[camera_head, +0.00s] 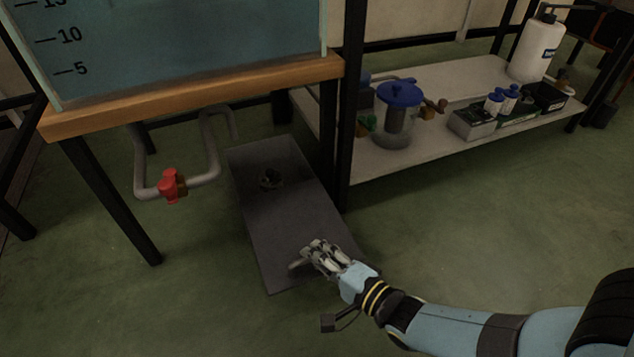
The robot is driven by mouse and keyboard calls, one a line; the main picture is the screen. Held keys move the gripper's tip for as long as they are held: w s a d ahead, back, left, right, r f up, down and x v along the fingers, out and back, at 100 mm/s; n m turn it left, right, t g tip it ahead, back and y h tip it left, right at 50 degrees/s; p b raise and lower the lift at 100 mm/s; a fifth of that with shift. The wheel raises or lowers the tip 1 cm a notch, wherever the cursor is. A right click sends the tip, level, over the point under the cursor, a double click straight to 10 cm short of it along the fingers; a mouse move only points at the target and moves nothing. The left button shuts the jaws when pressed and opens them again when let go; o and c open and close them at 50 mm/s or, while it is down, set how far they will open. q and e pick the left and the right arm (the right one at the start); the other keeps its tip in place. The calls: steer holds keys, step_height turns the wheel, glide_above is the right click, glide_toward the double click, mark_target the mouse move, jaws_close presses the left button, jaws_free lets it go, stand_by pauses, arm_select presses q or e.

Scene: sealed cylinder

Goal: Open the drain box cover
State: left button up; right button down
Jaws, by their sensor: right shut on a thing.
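The drain box cover (285,222) is a dark grey flat panel on the floor, beside the table's legs. I cannot tell whether the cover is raised at all. My left gripper is out of view.
A tank (190,45) stands on a wooden-topped table (200,97) with black legs. A grey pipe with a red valve (172,186) hangs below it. A white shelf (440,145) with a blue-lidded jar (398,115) and bottles stands behind. The green floor in front is clear.

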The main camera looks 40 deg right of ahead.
steer(key=c, duration=1.3)
jaws_free()
steer(key=shift+s+f, duration=0.1)
steer(key=shift+f, duration=0.05)
steer(key=shift+c, duration=0.2)
steer(key=shift+r, duration=0.2)
steer(key=o, duration=0.8)
steer(key=r, duration=0.8)
steer(key=shift+w+r, duration=0.1)
steer(key=shift+w, duration=0.15)
steer(key=shift+r, duration=0.6)
steer(key=c, duration=0.8)
steer(key=shift+s+r, duration=0.15)
steer(key=shift+r, duration=0.1)
